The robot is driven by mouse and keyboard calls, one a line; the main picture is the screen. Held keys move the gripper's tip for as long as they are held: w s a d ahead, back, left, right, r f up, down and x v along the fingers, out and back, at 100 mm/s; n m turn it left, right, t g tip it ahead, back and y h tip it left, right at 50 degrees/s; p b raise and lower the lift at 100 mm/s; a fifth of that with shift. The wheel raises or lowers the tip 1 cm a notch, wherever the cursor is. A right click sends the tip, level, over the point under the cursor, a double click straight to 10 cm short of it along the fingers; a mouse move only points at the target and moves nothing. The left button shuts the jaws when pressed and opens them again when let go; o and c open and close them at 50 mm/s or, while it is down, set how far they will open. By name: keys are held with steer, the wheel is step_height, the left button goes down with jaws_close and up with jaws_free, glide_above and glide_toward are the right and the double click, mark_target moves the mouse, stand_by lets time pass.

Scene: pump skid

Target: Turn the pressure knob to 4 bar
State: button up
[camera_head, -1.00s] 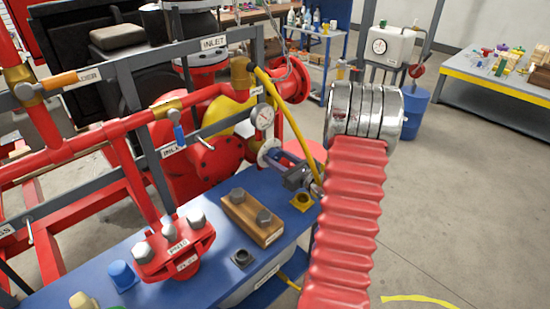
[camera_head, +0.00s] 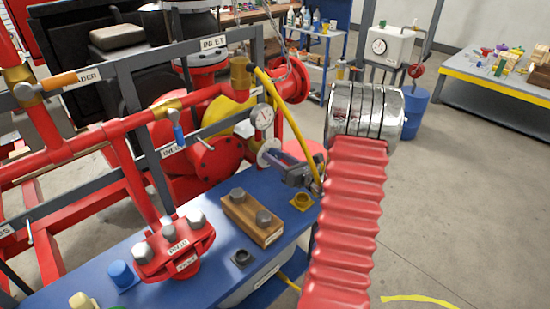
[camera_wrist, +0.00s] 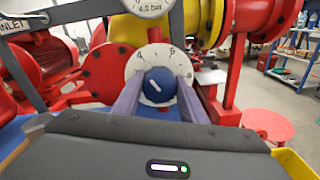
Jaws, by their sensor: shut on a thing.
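The blue pressure knob (camera_wrist: 161,92) shows in the wrist view in front of a round white dial plate (camera_wrist: 138,63) with printed numbers. A short white mark on the knob slants to the upper left; the exact number it points at is hard to read. My gripper (camera_wrist: 159,97) is shut on the knob, one finger on each side. In the head view my gripper (camera_head: 288,172) reaches the white dial plate (camera_head: 268,153) at the far end of the blue bench; the knob is hidden there. A white gauge (camera_wrist: 148,6) sits above, cut off, its small text ending in "bar".
The blue bench (camera_head: 210,225) carries a red bolted fitting (camera_head: 176,250), a wooden block (camera_head: 251,217) and a blue cap (camera_head: 121,274). The floor at right is open.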

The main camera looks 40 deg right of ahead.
steer(key=o, duration=0.7)
steer(key=shift+f, duration=0.2)
steer(key=o, duration=0.4)
steer(key=shift+r, duration=0.1)
steer(key=shift+c, duration=0.2)
steer(key=shift+s, duration=0.1)
steer(key=s, duration=1.3)
steer(key=shift+s+r, duration=0.25)
steer(key=shift+s, duration=0.05)
